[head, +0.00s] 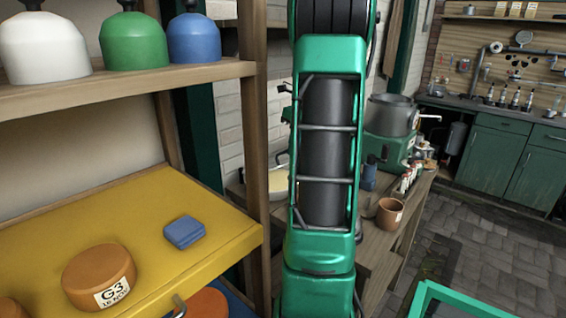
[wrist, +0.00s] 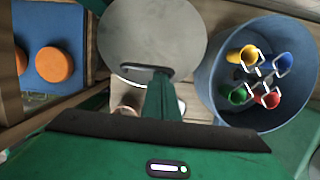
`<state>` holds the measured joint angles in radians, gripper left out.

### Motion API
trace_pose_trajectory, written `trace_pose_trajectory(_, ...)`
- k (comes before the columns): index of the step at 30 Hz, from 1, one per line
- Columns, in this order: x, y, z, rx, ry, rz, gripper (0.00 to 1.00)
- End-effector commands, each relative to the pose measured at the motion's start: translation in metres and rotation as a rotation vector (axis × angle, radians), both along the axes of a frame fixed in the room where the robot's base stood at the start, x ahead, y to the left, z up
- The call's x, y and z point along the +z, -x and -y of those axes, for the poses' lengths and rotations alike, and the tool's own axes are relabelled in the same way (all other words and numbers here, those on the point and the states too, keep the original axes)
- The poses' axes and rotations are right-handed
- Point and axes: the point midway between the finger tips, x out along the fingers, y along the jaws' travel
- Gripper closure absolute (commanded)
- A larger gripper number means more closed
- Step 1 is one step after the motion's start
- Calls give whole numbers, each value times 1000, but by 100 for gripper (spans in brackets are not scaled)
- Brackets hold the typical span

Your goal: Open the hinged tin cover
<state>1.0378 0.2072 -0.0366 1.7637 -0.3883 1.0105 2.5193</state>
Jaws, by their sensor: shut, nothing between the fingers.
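A round grey metal cover (wrist: 152,30) with a dark handle (wrist: 146,73) near its lower edge shows at the top middle of the wrist view. I take it for the tin cover; its hinge is not visible. A round blue tin (wrist: 212,85) lies to its right, its mouth uncovered, with yellow, blue, green and red pieces with wire loops inside. I cannot tell whether cover and tin are joined. My gripper (wrist: 161,78) is shut and empty, its green fingers overlapping the view of the handle; contact is unclear. In the head view my arm hides this area.
In the head view, a yellow shelf (head: 205,240) at left holds an orange round tin (head: 100,270) labelled G3 and a small blue block (head: 184,232). A wooden bench with a pot (head: 390,115) and a brown cup (head: 390,213) stands behind. Paved floor is open at right.

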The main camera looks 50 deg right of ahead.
Motion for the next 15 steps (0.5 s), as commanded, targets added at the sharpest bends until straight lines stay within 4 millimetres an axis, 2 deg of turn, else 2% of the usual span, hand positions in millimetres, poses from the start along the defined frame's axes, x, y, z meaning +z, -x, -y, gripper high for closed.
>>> trace_pose_trajectory(6,22,-18,3,3,-11,-122,100)
trace_pose_trajectory(15,47,-41,8,-2,-10,-115,100)
